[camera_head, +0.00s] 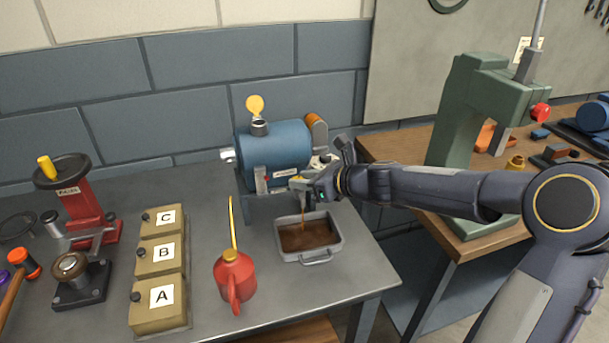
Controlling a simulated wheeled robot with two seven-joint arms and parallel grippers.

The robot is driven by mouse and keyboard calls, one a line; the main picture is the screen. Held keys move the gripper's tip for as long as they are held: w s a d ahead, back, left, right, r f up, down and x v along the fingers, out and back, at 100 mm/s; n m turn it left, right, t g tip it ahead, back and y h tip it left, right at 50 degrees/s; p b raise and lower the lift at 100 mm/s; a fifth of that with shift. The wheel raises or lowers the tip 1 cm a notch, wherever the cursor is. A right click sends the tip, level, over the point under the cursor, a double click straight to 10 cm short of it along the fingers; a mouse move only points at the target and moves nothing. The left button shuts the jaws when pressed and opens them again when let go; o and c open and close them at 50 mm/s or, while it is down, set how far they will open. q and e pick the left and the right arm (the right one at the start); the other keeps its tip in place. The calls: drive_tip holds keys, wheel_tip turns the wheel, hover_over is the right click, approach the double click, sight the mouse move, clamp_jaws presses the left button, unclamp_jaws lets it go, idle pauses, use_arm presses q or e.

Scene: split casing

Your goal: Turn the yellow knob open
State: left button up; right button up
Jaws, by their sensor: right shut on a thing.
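The blue casing (280,146) stands on the bench at the back, with a raised yellow flap (255,105) over its filler neck. The yellow knob (298,180) is low on its right front, mostly hidden by my right gripper. My right gripper (302,184) comes in from the right and is shut on the yellow knob. A thin brown stream (304,212) falls below the knob into a grey tray (340,240) that holds brown liquid. My left gripper is not in view.
A red oil can (235,276) with a long yellow spout stands left of the tray. Boxes marked A (158,308), B and C stand farther left, beside a red press (72,205). A green press (462,120) is on the wooden bench at right.

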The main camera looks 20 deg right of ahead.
drive_tip(key=shift+w+d+n+g+y+p, duration=0.1)
drive_tip(key=shift+n+g+y+p, duration=0.65)
drive_tip(key=shift+p, duration=0.6)
drive_tip(key=shift+w+d+n+g+y+p, duration=0.15)
drive_tip(key=shift+n+g+y+p, duration=0.3)
drive_tip(key=shift+n+g+p, duration=0.7)
drive_tip(key=shift+w+d+n+g+y+p, duration=0.1)
drive_tip(key=shift+n+g+y+p, duration=0.55)
drive_tip(key=shift+p, duration=0.9)
drive_tip(key=o, duration=1)
drive_tip(key=shift+c, duration=0.2)
drive_tip(key=b+v, duration=0.1)
drive_tip(key=v, duration=0.6)
drive_tip(key=shift+s+d, duration=0.25)
drive_tip(key=shift+d, duration=0.05)
drive_tip(key=shift+r, duration=0.15)
